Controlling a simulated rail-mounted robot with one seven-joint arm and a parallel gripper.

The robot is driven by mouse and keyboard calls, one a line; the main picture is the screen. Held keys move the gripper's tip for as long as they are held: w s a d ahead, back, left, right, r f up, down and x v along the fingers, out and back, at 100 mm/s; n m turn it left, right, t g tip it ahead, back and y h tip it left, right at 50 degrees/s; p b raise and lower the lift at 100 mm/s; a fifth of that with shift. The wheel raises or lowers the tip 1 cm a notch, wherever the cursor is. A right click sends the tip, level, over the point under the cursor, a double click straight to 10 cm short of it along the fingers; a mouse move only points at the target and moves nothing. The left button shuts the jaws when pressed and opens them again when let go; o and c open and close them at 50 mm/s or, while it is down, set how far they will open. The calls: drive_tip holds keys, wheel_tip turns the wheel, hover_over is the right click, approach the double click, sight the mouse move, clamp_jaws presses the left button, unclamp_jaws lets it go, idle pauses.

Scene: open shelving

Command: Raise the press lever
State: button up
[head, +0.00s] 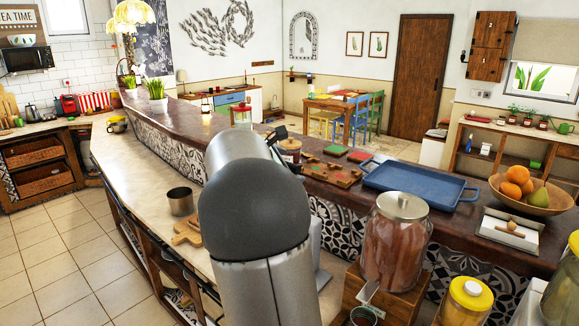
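My grey arm fills the middle of the head view and hides part of the counter behind it. I cannot make out my gripper; it seems hidden by the arm. No press or lever can be clearly identified. A small black part (277,134) shows just past the arm's upper end, beside a jar with a brown lid (290,150); I cannot tell whether it belongs to a press or to my gripper. A pale grey shape shows at the arm's lower right, unclear.
A metal pot (180,201) and wooden boards (187,233) stand left of my arm on the pale counter (140,165). On the right are a blue tray (418,184), a large glass jar (396,240), a fruit bowl (550,203) and a yellow-lidded jar (470,293). Floor at left is clear.

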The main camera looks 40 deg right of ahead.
drive_tip(key=r, duration=0.1)
drive_tip(key=a+r, duration=0.1)
drive_tip(key=r, duration=0.1)
drive_tip(key=shift+r+p, duration=0.15)
drive_tip(key=shift+p, duration=0.2)
drive_tip(key=shift+s+a+r, duration=0.25)
drive_tip(key=shift+a+r, duration=0.5)
drive_tip(key=shift+r, duration=0.3)
drive_tip(key=a+r, duration=0.4)
drive_tip(key=r, duration=0.6)
drive_tip(key=shift+s+a+r, duration=0.2)
drive_tip(key=shift+a, duration=0.2)
drive_tip(key=b+v, duration=0.2)
drive_tip(key=v, duration=1.5)
drive_tip(key=shift+a, duration=0.2)
drive_tip(key=shift+s, duration=0.15)
